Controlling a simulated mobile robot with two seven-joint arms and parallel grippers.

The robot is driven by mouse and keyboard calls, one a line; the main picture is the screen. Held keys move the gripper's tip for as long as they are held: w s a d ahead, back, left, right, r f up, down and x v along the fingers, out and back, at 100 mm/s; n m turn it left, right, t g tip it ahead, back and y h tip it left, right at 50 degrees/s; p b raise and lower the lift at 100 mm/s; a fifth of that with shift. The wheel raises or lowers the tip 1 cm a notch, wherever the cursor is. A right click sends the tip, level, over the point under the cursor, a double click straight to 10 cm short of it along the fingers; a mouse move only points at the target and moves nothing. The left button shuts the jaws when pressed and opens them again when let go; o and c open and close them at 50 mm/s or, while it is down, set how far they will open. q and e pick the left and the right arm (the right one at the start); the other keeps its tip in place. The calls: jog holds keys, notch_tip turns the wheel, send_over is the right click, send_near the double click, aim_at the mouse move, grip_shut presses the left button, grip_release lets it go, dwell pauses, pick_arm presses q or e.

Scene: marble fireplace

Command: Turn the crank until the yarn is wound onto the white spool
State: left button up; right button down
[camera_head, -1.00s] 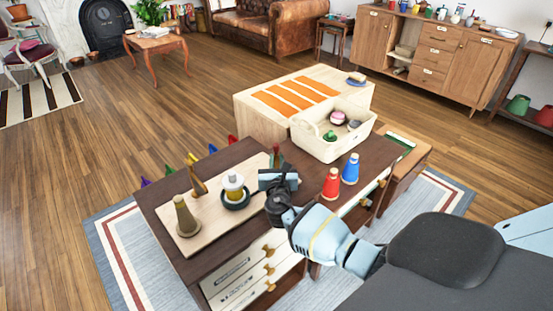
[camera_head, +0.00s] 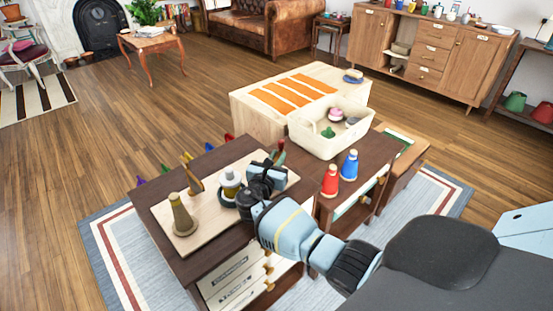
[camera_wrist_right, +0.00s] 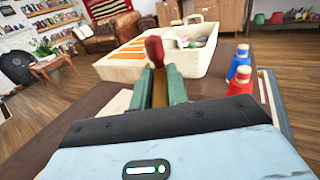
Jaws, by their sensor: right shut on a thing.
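The white spool (camera_head: 230,180) stands in a dark ring on a pale wooden board (camera_head: 212,212). An olive yarn cone (camera_head: 180,216) stands upright at the board's left end, with a brass-coloured upright piece (camera_head: 194,181) behind it. My right gripper (camera_head: 272,160) is just right of the spool and partly covers that end of the board. In the right wrist view, its green fingers (camera_wrist_right: 161,88) are shut on a brass-coloured crank part (camera_wrist_right: 159,92) with a dark red knob (camera_wrist_right: 154,51) above it. The yarn's path is too small to make out. My left gripper is out of view.
Several coloured pieces line the cabinet's far-left edge.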

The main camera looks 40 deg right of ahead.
aim_at(281, 143)
jog(key=c, duration=1.4)
grip_release()
jog(key=shift+o, duration=0.2)
jog(key=shift+r, duration=0.3)
jog(key=r, duration=0.1)
jog(key=r+p, duration=0.1)
jog(key=r, duration=0.1)
jog(key=shift+s+a+r, duration=0.15)
jog(key=shift+s, duration=0.1)
jog(key=s+a+p, duration=0.1)
jog(key=s+a, duration=0.3)
jog(key=s, duration=0.2)
jog(key=s+a+r+p, duration=0.1)
jog(key=s+a, duration=0.3)
jog(key=s, duration=0.3)
jog(key=shift+p, duration=0.35)
jog(key=shift+a, duration=0.1)
